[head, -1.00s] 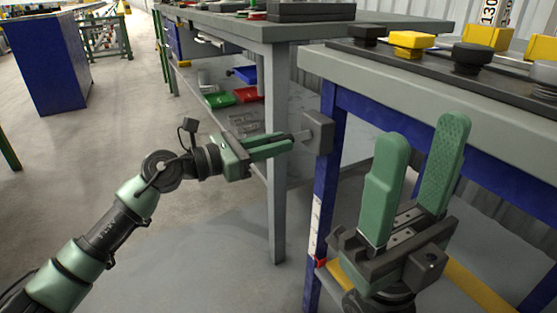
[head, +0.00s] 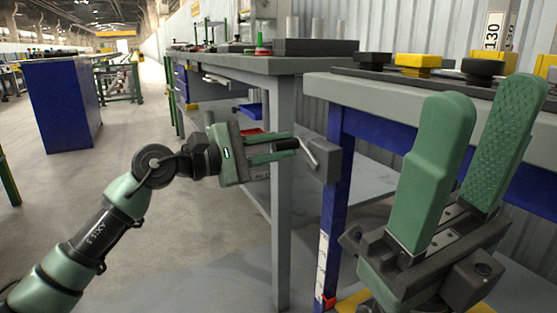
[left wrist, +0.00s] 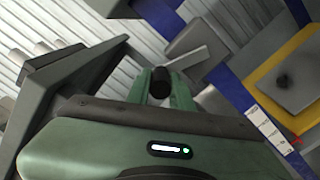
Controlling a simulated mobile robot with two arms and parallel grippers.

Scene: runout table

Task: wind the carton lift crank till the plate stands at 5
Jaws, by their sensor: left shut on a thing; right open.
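The crank's dark handle (head: 287,144) is held between the fingers of my left gripper (head: 271,149); its dark end also shows between the green fingers in the left wrist view (left wrist: 160,82). The grey crank arm (head: 308,152) slants from the handle down to the grey crank box (head: 327,160) on the blue leg. A white scale strip (head: 323,262) runs down that leg, with a red pointer (head: 328,302) near its lower end. Its numbers are too small to read. The yellow-edged lift plate (head: 352,302) is partly hidden by my right gripper (head: 485,100), which is open and empty.
The grey bench top (head: 385,97) above the crank carries black and yellow parts. Another grey table (head: 240,64) stands behind, its leg (head: 283,220) close to my left gripper. A blue cabinet (head: 62,105) stands at the left. The floor between is clear.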

